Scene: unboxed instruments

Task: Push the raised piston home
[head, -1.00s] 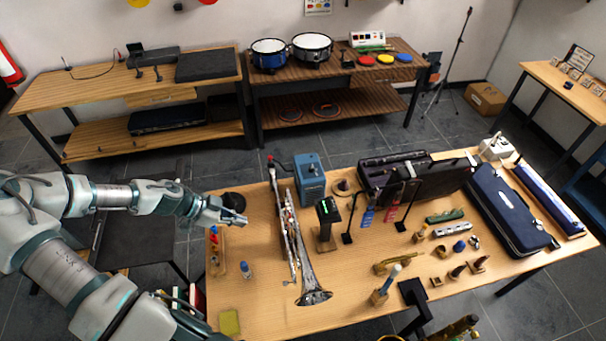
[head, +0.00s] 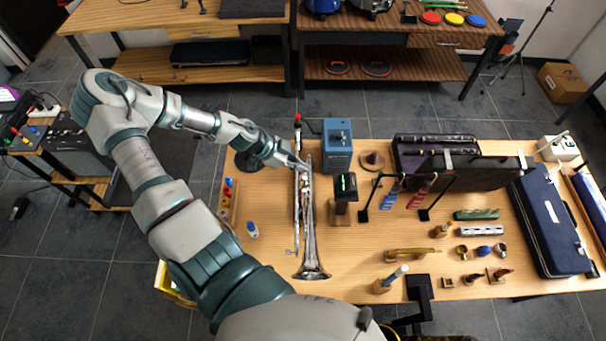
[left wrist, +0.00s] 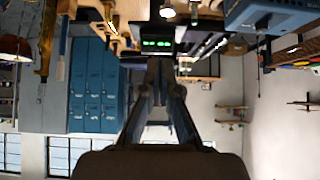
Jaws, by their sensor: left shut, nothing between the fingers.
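The silver trumpet (head: 309,235) lies lengthwise on the wooden table in the head view, with its bell toward the near side. My left gripper (head: 303,166) is shut and empty, over or beside the trumpet's upper, valve part. I cannot tell whether it touches the trumpet. The valves are small and partly covered by the gripper, so I cannot make out which piston stands raised. In the left wrist view the closed fingers (left wrist: 162,82) point toward a green-lit display (left wrist: 156,43). The trumpet is not clear there.
A small device with a green display (head: 346,186) stands just right of the trumpet, and a blue box (head: 338,147) stands behind it. A rack of coloured-topped pieces (head: 228,200) and a small blue-topped bottle (head: 252,229) are at left. Dark instrument cases (head: 548,225) fill the right side.

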